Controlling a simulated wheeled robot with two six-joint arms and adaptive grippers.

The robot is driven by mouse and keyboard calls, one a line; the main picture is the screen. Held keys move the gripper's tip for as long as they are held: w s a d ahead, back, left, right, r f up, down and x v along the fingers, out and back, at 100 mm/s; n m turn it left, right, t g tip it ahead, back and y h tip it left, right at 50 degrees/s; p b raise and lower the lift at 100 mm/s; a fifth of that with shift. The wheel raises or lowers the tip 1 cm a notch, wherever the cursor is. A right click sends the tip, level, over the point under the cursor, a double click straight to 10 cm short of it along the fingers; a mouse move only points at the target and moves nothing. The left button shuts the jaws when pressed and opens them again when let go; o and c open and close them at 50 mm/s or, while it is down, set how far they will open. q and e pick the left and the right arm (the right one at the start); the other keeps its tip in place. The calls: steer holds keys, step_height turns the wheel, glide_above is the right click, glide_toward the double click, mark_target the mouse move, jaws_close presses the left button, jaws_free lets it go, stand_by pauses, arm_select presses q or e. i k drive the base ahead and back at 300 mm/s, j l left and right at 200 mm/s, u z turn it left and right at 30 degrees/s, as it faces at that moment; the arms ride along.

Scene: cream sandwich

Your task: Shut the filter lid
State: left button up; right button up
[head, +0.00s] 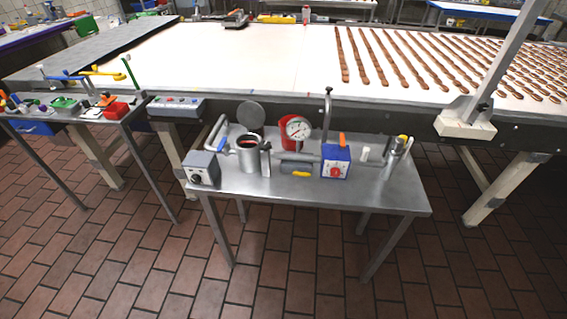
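The filter (250,158) is a grey metal cylinder on the small steel table, left of the middle of the head view. Its top is open and a reddish inside shows. The filter lid (251,117) is a round grey disc that stands up behind the open top, apart from the rim. The hinge between lid and filter is too small to make out. Neither of my grippers is in view.
The steel table (390,198) also carries a grey control box (201,169), a pressure gauge (298,128), a blue box (335,161) and pipes. A long conveyor (230,70) runs behind. Brick floor (130,250) in front is clear.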

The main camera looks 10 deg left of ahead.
mark_target(250, 115)
steer(key=i+j+z, duration=0.2)
steer(key=j, duration=0.3)
steer(key=i+j+z, duration=0.2)
steer(key=j, duration=0.3)
steer(key=j+z, duration=0.2)
steer(key=j, duration=0.35)
steer(key=j+z, duration=0.15)
steer(key=j, duration=0.4)
steer(key=i, duration=0.05)
